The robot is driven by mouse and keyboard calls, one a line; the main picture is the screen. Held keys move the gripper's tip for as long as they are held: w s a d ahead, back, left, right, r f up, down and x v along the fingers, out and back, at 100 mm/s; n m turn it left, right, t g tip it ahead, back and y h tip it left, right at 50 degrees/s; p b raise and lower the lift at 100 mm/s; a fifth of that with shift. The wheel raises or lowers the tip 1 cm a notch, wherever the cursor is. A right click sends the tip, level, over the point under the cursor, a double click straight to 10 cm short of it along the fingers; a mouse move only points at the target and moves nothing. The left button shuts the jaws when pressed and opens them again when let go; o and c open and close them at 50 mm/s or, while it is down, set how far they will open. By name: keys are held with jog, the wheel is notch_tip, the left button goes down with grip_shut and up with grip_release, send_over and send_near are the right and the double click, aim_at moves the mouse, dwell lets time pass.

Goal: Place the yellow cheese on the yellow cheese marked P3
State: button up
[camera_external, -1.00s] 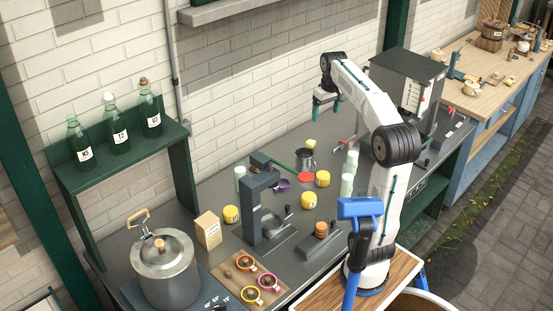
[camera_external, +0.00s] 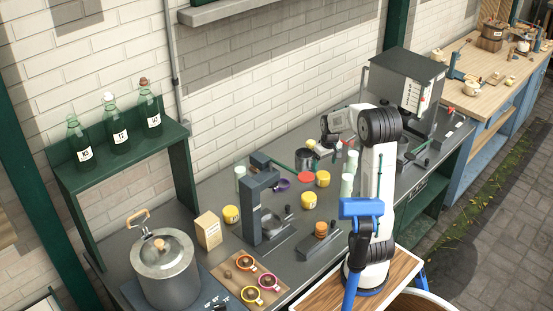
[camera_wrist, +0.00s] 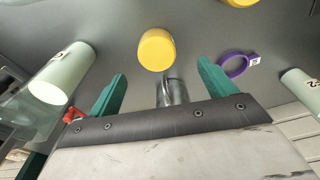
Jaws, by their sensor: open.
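Several yellow cheeses stand on the grey counter: one (camera_external: 322,179) right of a red disc, one (camera_external: 309,201) nearer the front, one (camera_external: 231,214) at the left. My gripper (camera_external: 328,147) hangs over the back of the counter near a metal pitcher. In the wrist view a yellow cheese (camera_wrist: 156,50) lies just beyond the gap between the open green fingers (camera_wrist: 162,70), apart from both. Another yellow cheese (camera_wrist: 240,2) is cut off at the top edge. No P3 mark is readable on any cheese.
The metal pitcher (camera_wrist: 172,92) shows between the fingers. Pale green cylinders (camera_wrist: 64,70) stand to both sides, and a purple ring (camera_wrist: 235,64) lies right. A dark press (camera_external: 257,205), a carton (camera_external: 207,230) and a mug board (camera_external: 232,275) occupy the counter's left half.

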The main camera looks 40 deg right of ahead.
aim_at(323, 175)
jog(key=f, duration=0.6)
jog(key=w+f, duration=0.1)
jog(key=f, duration=0.2)
jog(key=shift+d, duration=0.4)
jog(key=c, duration=1.2)
jog(key=shift+c, duration=0.2)
